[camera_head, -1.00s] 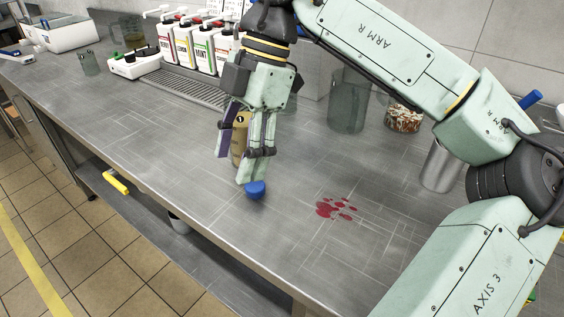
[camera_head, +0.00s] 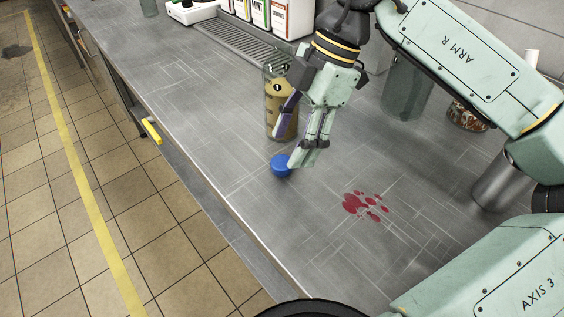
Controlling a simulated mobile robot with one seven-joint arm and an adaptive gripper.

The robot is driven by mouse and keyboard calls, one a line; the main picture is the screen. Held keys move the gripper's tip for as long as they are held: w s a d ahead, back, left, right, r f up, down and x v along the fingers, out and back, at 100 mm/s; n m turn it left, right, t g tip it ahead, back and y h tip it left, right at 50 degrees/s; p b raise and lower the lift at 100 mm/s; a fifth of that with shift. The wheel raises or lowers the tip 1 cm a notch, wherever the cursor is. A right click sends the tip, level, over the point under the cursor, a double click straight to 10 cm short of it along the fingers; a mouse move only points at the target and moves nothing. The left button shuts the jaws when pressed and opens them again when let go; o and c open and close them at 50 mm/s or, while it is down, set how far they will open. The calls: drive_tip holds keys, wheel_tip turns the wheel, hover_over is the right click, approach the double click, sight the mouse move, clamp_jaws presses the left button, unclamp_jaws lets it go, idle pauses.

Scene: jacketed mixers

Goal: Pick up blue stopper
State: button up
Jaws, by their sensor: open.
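The blue stopper (camera_head: 281,165) is a small, round blue piece lying on the grey metal counter, near the middle of the view. My gripper (camera_head: 286,140) points down at it from above and behind. Its fingers are apart. One fingertip overlaps the stopper's right edge in the picture; I cannot tell whether they touch. Nothing shows held between the fingers.
A glass jar with brownish contents (camera_head: 283,118) stands just behind my gripper. Red spots (camera_head: 365,204) mark the counter at the right. A metal beaker (camera_head: 497,182) and dark glass vessel (camera_head: 407,90) stand farther right. The counter's front edge (camera_head: 222,200) is near the stopper.

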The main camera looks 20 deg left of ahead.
sight(284, 161)
drive_tip(key=x, duration=0.4)
drive_tip(key=shift+s+f+p, duration=0.15)
drive_tip(key=shift+f+p, duration=0.05)
drive_tip(key=shift+p, duration=0.1)
drive_tip(key=shift+c, duration=0.3)
drive_tip(key=c, duration=0.8)
